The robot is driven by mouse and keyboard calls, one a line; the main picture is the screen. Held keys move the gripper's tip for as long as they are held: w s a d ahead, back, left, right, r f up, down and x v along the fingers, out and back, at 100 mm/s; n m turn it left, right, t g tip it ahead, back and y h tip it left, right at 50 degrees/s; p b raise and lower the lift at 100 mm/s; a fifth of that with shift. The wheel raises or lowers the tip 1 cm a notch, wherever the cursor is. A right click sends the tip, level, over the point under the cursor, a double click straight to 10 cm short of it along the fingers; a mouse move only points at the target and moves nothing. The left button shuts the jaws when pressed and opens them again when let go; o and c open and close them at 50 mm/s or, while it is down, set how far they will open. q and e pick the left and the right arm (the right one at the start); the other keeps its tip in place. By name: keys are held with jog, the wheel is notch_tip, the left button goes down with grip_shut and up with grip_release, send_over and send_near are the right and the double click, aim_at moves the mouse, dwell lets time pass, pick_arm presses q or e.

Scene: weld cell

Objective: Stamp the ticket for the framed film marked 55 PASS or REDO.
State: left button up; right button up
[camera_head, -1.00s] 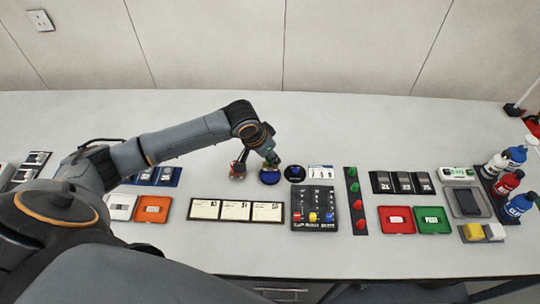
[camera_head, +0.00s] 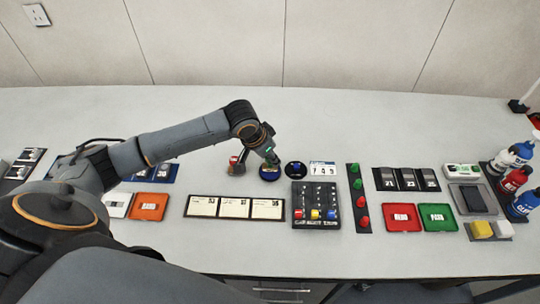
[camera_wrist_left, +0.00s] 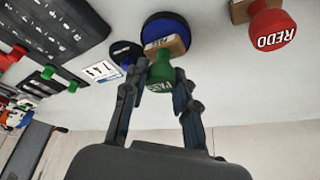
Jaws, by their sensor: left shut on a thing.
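My left gripper (camera_head: 272,161) is shut on the green handle of the PASS stamp (camera_wrist_left: 160,68). The stamp's wooden base is over the round blue ink pad (camera_wrist_left: 172,30), which also shows in the head view (camera_head: 269,175). I cannot tell whether it touches the pad. The red REDO stamp (camera_wrist_left: 271,27) stands beside the pad, left of it in the head view (camera_head: 237,168). Three pale tickets (camera_head: 235,207) lie in a dark holder in front; their small numbers are hard to read. Film 55 cannot be made out. My right gripper is out of view.
A dark round piece with a blue knob (camera_head: 296,168) and a 749 card (camera_head: 323,168) are right of the pad. A control panel (camera_head: 315,196), framed films (camera_head: 407,180), red tray (camera_head: 402,228) and green tray (camera_head: 437,228) lie further right. My arm partly hides a blue film tray.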

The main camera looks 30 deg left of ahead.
pick_arm(q)
jog(key=shift+f, duration=0.2)
jog(key=shift+f, duration=0.3)
dwell(0.4)
dwell(1.4)
jog(key=shift+s+f+p, duration=0.15)
jog(key=shift+p, duration=0.2)
dwell(0.7)
notch_tip(320, 180, up, 7)
jog(key=p, duration=0.8)
dwell(0.4)
